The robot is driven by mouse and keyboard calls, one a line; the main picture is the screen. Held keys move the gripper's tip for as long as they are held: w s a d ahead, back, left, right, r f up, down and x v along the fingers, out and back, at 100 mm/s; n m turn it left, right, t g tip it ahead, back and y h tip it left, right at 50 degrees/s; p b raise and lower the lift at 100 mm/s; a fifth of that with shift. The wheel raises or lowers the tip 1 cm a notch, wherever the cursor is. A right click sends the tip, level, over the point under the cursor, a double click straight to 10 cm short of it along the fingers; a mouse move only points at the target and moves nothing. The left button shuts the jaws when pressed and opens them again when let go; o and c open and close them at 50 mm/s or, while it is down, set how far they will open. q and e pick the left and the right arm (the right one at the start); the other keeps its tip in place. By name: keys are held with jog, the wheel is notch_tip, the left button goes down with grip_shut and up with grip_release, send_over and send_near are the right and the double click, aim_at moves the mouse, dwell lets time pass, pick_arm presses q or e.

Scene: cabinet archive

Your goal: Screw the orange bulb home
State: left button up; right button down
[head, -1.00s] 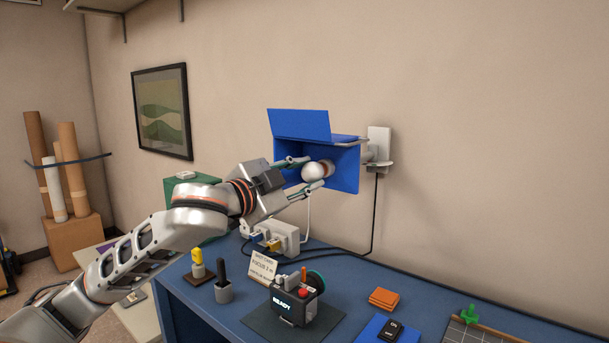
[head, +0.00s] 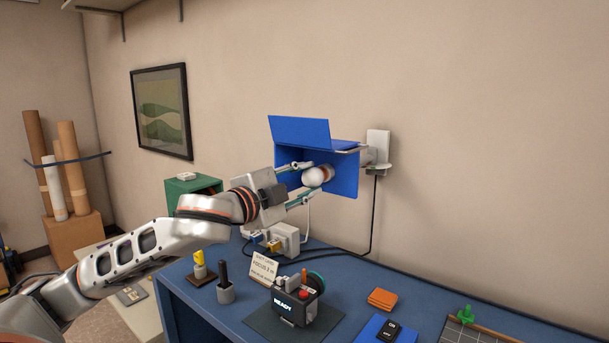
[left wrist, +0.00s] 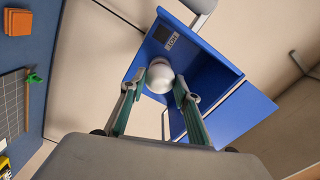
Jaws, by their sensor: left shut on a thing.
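My left gripper (head: 308,181) has one finger above and one below the globe. In the left wrist view the white globe (left wrist: 160,74) lies between the two fingertips (left wrist: 160,86), and the gripper is shut on it. The bulb's base and the socket are hidden, so I cannot tell how deep it sits. My right gripper is not in view.
A white wall bracket (head: 378,150) holds the hood, and a black cable hangs from it. A green box (head: 193,184) stands behind my arm.

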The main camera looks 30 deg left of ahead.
pick_arm(q)
jog(key=m+p, duration=0.2)
jog(key=m, duration=0.1)
jog(key=shift+r, duration=0.2)
jog(key=o, duration=0.8)
jog(key=shift+m+p, duration=0.35)
jog(key=shift+m, duration=0.15)
jog(key=o, duration=0.5)
jog(key=shift+f, duration=0.15)
jog(key=o, duration=0.5)
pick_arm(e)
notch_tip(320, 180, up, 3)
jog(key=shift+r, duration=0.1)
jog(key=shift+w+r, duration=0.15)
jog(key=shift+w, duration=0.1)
